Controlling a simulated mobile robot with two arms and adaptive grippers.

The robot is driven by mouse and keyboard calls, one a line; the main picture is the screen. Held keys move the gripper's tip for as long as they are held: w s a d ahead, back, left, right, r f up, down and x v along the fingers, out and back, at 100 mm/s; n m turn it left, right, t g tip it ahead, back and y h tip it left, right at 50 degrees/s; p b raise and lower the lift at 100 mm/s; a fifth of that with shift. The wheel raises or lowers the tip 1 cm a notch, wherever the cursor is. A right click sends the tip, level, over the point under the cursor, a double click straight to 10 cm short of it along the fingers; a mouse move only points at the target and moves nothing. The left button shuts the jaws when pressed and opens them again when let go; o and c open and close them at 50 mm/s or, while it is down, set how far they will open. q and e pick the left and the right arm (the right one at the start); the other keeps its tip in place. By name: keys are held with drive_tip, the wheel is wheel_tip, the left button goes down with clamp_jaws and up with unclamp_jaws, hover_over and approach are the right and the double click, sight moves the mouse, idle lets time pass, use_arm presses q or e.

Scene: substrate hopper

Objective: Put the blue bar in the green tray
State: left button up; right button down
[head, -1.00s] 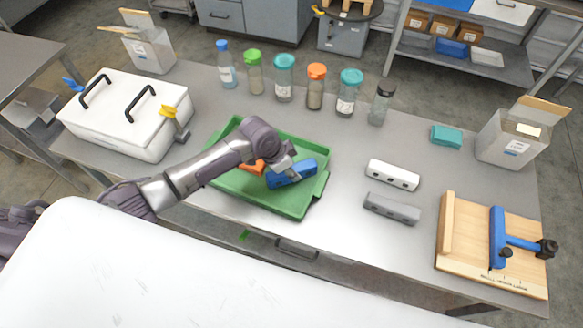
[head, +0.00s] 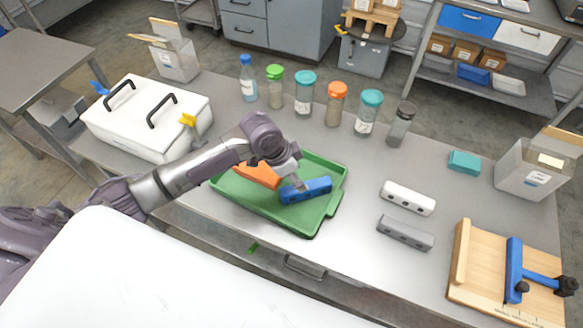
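The blue bar (head: 313,189) is within the outline of the green tray (head: 268,214), toward its right side. I cannot tell whether it rests on the tray floor or is held just above it. My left gripper (head: 298,184) points down at the left part of the blue bar, touching it or very close. Its fingers are small and partly hidden, so whether they grip the bar is unclear. An orange bar (head: 257,174) lies in the tray to the left, partly behind my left arm. My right gripper is not in view.
A white bar (head: 408,198) and a grey bar (head: 405,233) lie right of the tray. A wooden fixture (head: 483,268) is at the far right. Several jars (head: 305,94) stand behind, and a white lidded box (head: 150,115) is at left. Table between tray and bars is clear.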

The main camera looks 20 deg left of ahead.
use_arm(q)
drive_tip(key=v, duration=0.5)
drive_tip(key=shift+f, duration=0.1)
idle(0.3)
drive_tip(key=s+d+f+n, duration=0.25)
drive_tip(key=s+d, duration=0.25)
drive_tip(key=s, duration=0.5)
drive_tip(key=s+a+f+n+y, duration=0.1)
drive_tip(key=s+a+n+y, duration=0.1)
drive_tip(key=s+a+n, duration=0.3)
drive_tip(key=s+a+n+y, duration=0.1)
drive_tip(key=s+a, duration=0.1)
drive_tip(key=s, duration=0.5)
wheel_tip(320, 180, down, 27)
drive_tip(key=s+b, duration=0.2)
drive_tip(key=s+a+f+g, duration=0.1)
drive_tip(key=s+a+f, duration=0.2)
drive_tip(key=s+f, duration=1.3)
drive_tip(key=shift+f+m+g+y, duration=0.3)
drive_tip(key=shift+f+m+g, duration=0.05)
drive_tip(key=shift+f+g, duration=0.1)
